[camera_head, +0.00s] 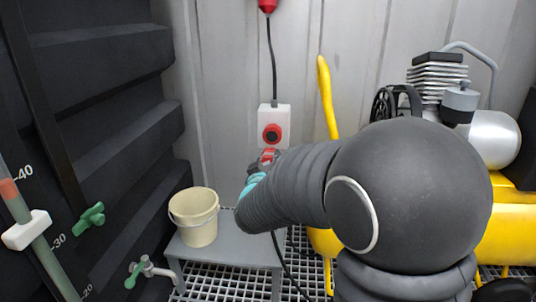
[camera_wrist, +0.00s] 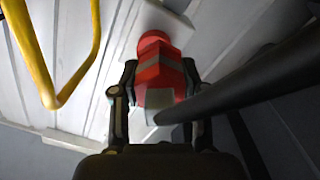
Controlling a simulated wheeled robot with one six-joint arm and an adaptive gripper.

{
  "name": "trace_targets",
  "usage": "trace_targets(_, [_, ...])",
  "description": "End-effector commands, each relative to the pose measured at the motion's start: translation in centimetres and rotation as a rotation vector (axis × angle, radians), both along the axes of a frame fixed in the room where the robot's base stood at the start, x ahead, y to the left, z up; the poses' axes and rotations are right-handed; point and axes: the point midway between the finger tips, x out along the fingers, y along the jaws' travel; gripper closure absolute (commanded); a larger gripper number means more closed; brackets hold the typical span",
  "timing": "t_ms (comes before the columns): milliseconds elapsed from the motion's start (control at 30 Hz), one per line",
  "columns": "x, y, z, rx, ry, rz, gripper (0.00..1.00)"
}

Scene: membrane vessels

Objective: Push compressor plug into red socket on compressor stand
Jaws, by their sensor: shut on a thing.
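The red compressor plug (camera_wrist: 160,78), with grey bands, sits between the two fingers of my gripper (camera_wrist: 159,66) in the wrist view. My gripper is shut on it. In the head view the plug (camera_head: 268,156) shows just below the red socket (camera_head: 272,134), which is round with a dark centre on a white wall box (camera_head: 281,113). The plug points towards the wall. My arm hides most of my gripper (camera_head: 262,163) there. I cannot tell whether the plug touches the socket. In the wrist view, a rounded red end shows beyond the plug's body.
A thick black cable (camera_wrist: 255,82) crosses the right of the wrist view. A yellow bent handle (camera_head: 326,95) stands right of the socket, by the yellow compressor (camera_head: 508,235). A cream bucket (camera_head: 195,228) stands on a grey bench (camera_head: 232,250) at lower left. Dark vessels fill the left.

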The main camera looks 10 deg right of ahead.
Motion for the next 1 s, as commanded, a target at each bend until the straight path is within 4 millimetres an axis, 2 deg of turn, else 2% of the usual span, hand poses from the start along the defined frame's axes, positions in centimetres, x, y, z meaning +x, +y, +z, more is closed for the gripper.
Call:
trace_targets(67, [-0.1, 0.2, 1.6, 0.003, -0.005, 0.007, 1.0])
trace_targets(200, [-0.2, 0.2, 2.6, 0.003, -0.001, 0.013, 1.0])
trace_targets(367, [0.5, 0.0, 2.6, 0.002, 0.001, 0.012, 1.0])
trace_targets(1000, [4.9, -1.5, 2.7, 0.002, -0.001, 0.012, 1.0])
